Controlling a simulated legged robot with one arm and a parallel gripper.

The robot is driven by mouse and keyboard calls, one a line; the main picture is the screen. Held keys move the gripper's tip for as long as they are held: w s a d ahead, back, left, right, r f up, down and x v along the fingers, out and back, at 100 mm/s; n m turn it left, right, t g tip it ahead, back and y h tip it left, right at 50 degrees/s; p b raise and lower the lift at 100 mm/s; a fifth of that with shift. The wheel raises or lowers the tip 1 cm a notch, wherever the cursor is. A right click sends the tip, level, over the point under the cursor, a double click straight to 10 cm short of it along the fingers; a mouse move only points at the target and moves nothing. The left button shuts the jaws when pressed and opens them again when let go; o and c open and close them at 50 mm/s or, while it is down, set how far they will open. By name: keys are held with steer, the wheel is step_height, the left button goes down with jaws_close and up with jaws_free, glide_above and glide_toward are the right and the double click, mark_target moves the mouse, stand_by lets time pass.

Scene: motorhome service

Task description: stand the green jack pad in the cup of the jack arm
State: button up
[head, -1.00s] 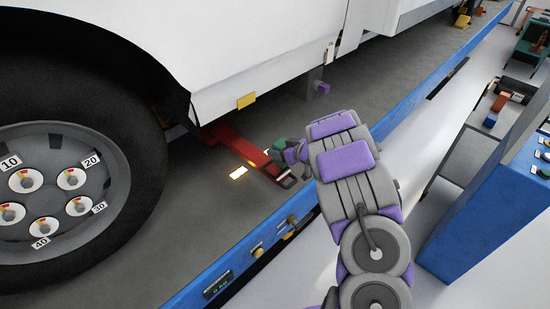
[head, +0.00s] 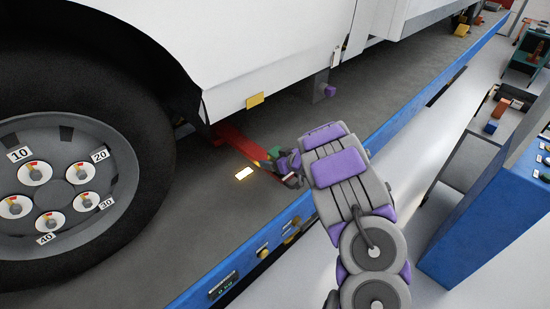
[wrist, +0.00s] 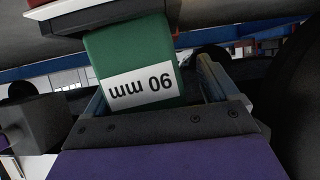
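The green jack pad (wrist: 132,60) fills the upper middle of the wrist view, its white "90 mm" label upside down in the picture. Its far end meets a dark, red-edged piece (wrist: 85,14) at the top, which looks like the cup; the contact is partly hidden. My gripper (wrist: 155,85) has a finger on each side of the pad, with a dark gap at the right finger, so it looks open around it. The pad sits slightly turned between the fingers. In the head view, the red jack arm (head: 232,138) reaches from under the vehicle to the small green pad (head: 274,153) beside my gripper (head: 284,165).
A large wheel (head: 70,190) stands left of the jack arm, under the white vehicle body (head: 270,50). A lit plate (head: 244,174) lies on the grey deck. The blue platform edge (head: 262,245) runs below my arm. A blue cabinet (head: 480,205) stands at the right.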

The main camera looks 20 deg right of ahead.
steer(key=shift+o, duration=0.4)
steer(key=shift+d, duration=0.15)
steer(key=shift+s+d, duration=0.15)
steer(key=shift+d, duration=1.4)
steer(key=s+d+r+m+g+h+p, duration=0.1)
steer(key=s+d+r+m+g+h, duration=0.15)
steer(key=s+r+h, duration=0.5)
steer(key=s+d+r+m+g+h+p, duration=0.1)
steer(key=s+d+r+m+g+h, duration=0.2)
steer(key=s+r, duration=0.9)
steer(key=s+a+g+y, duration=0.3)
steer(key=s+a+g, duration=0.1)
steer(key=s+a, duration=0.9)
steer(key=s+a+n+g+y, duration=0.1)
steer(key=s+a+g+y, duration=0.2)
steer(key=s+a, duration=0.9)
steer(key=s+g, duration=0.1)
steer(key=s, duration=0.5)
steer(key=shift+s+a+r, duration=0.15)
steer(key=shift+a+r, duration=0.1)
steer(key=shift+a, duration=0.1)
